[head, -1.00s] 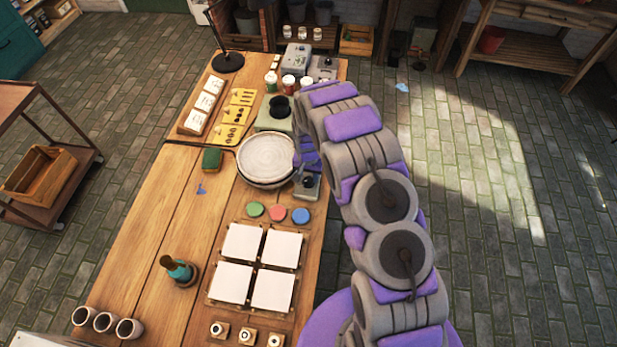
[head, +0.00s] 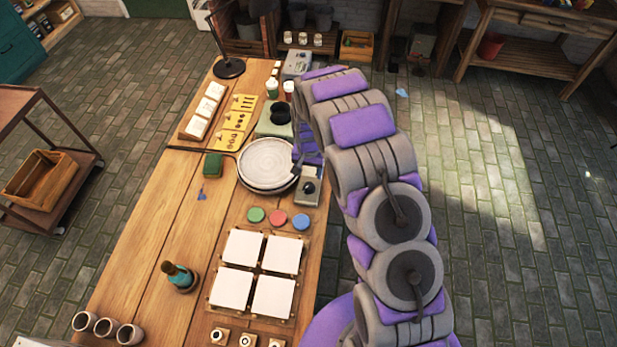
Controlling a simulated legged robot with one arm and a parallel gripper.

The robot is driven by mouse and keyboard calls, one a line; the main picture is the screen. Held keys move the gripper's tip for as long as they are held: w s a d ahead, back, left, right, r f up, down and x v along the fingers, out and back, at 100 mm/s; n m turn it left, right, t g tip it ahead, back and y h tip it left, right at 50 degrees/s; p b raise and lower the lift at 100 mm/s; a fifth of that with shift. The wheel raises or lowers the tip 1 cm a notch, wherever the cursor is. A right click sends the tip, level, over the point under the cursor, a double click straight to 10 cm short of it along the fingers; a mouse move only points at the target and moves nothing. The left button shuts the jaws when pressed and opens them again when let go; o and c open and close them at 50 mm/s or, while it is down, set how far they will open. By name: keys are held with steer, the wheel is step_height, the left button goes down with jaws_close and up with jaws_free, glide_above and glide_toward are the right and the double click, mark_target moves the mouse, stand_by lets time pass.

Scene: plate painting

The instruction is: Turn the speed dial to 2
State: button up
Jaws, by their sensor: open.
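The speed dial (head: 309,187) is a dark knob on a small grey box (head: 306,199) at the table's right edge, beside the round plate wheel. A pale round plate (head: 266,162) lies on the wheel. The dial's marks are too small to read.
Green, red and blue paint pots (head: 277,219) stand in front of the dial box. White tiles (head: 242,247) lie on a wooden board nearer. A green sponge (head: 213,166) and a bottle (head: 178,277) stand left.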

step_height(320, 180, up, 9)
stand_by(0.3)
steer(key=shift+w+a, duration=0.1)
